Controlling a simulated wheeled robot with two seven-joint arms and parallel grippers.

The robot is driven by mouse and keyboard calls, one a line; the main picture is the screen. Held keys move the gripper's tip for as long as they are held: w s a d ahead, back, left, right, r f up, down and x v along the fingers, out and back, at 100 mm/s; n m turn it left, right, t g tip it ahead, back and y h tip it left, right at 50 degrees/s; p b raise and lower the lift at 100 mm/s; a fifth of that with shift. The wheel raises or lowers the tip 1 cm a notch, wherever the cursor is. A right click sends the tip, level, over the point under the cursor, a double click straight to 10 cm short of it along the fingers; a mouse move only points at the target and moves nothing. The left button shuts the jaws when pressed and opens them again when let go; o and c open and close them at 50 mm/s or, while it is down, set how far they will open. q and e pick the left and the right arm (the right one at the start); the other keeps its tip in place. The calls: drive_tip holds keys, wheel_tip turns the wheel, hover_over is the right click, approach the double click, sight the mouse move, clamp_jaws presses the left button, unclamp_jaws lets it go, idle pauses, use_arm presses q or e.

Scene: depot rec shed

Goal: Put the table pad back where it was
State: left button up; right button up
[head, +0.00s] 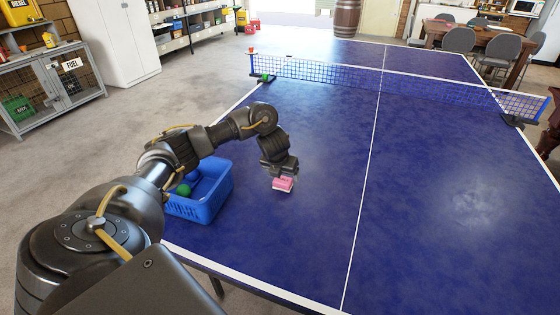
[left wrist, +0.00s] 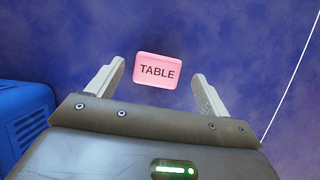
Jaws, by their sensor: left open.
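The table pad is a pink block (head: 283,184) marked "TABLE" on the blue table tennis table (head: 300,240), to the right of the blue basket. In the left wrist view the pink pad (left wrist: 157,70) shows between and slightly beyond the fingertips. My left gripper (head: 281,174) is just above the pad, pointing down. In the left wrist view its two fingers (left wrist: 156,80) are apart, with gaps on both sides of the pad. Whether the pad rests flat on the table is hard to tell in the head view. My right gripper does not show.
A blue basket (head: 212,203) with a green ball (head: 183,189) stands at the table's left edge, close to my left arm. The net (head: 370,78) crosses the table farther back, with a small orange cup (head: 251,50) at its left end. The table's right half is clear.

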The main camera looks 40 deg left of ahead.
use_arm(q)
drive_tip(key=a+p+v, duration=0.1)
drive_tip(key=p+v, duration=0.2)
drive_tip(key=v, duration=0.5)
drive_tip(key=shift+d, duration=0.45)
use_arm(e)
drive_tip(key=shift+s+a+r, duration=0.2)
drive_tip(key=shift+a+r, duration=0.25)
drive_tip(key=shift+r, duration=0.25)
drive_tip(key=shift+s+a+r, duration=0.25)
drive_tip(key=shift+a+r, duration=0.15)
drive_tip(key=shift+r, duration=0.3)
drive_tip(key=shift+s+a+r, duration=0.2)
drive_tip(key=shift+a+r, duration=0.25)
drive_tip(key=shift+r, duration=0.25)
use_arm(q)
drive_tip(key=shift+r, duration=0.1)
